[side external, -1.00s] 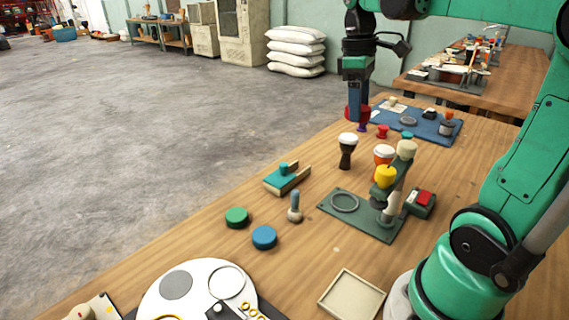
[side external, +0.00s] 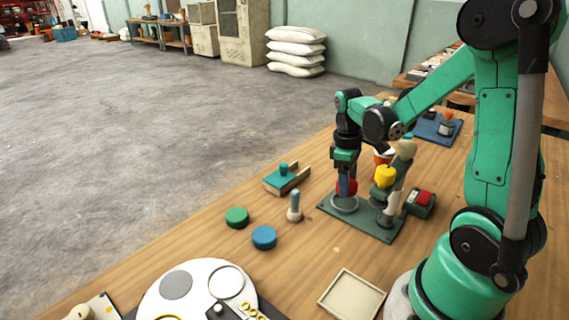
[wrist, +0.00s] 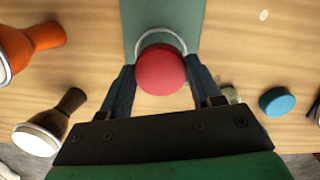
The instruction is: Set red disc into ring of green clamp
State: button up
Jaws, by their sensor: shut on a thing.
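My gripper (side external: 347,190) is shut on the red disc (wrist: 160,70), which sits between its two blue-grey fingertips. The disc also shows as a red patch beside the fingers in the side view (side external: 352,186). The green clamp (side external: 374,229) lies flat on the table, with its metal ring (side external: 344,209) at the left end. The gripper and disc are just above the ring. In the wrist view the disc covers much of the ring (wrist: 180,40), whose far arc shows past it. I cannot tell whether disc and ring touch.
The clamp's upright post with a yellow knob (side external: 386,176) stands close to the right of my gripper. A blue disc (side external: 264,238) and green disc (side external: 237,217) are on the table.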

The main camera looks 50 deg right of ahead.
aim_at(343, 203)
jog(key=shift+f, duration=1.5)
jog(key=shift+f, duration=0.4)
jog(key=shift+f, duration=0.2)
